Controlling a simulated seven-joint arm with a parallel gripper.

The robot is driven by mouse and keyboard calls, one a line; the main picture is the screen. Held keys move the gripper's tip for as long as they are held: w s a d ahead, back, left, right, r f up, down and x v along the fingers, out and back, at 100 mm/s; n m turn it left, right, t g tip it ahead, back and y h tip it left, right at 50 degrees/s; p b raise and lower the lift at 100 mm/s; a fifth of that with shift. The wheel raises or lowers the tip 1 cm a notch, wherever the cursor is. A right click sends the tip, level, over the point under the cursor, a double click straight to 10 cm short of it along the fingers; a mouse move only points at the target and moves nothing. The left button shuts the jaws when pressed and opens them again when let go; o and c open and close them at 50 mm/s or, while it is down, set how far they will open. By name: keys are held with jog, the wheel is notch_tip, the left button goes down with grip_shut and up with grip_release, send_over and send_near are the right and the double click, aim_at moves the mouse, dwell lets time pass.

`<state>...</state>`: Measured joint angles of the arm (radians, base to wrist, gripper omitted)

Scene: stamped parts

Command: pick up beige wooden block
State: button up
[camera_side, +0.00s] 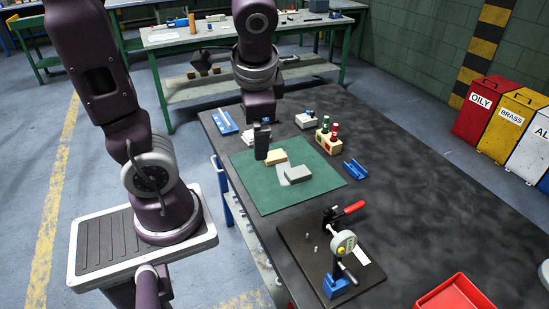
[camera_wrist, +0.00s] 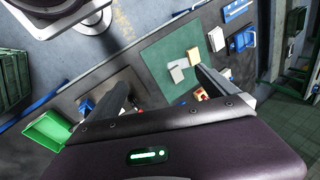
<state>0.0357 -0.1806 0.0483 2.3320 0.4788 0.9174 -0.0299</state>
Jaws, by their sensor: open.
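The beige wooden block (camera_side: 276,157) lies on the green mat (camera_side: 327,185), near its far side. In the wrist view the beige block (camera_wrist: 194,55) shows just beyond the tip of the right finger. My gripper (camera_side: 262,155) is upright at the block's left in the side view; I cannot tell its exact height above the mat. The wrist view shows its two fingers (camera_wrist: 160,79) wide apart with nothing between them. A grey block (camera_side: 299,174) lies nearer on the mat, with a pale flat piece (camera_side: 283,177) beside it.
A wooden holder with bottles (camera_side: 328,141) and a blue bracket (camera_side: 355,169) stand right of the mat. A dark plate with a gauge and red-handled clamp (camera_side: 343,240) is in front. A red tray (camera_side: 455,295) lies front right. The table's right side is largely clear.

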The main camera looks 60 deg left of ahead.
aim_at(275, 155)
jog(key=w+a+f+m+g+y, duration=0.2)
jog(key=w+a+f+m+y, duration=0.5)
jog(key=a+f, duration=0.35)
jog(key=w+a+f+m+t, duration=0.1)
jog(key=w+a+f+m, duration=0.1)
jog(key=f, duration=0.3)
jog(key=w+a+f+m+t+y, duration=0.1)
jog(key=w+a+f+m, duration=0.1)
jog(key=f+m, duration=0.2)
jog(key=w+a+f+m+t, duration=0.1)
jog(key=w+a+f+m, duration=0.2)
jog(key=f, duration=0.4)
jog(key=shift+f+m, duration=0.15)
jog(key=shift+m, duration=0.45)
jog(key=x, duration=0.7)
jog(key=shift+w+f, duration=0.15)
jog(key=shift+w, duration=0.1)
jog(key=c, duration=1.5)
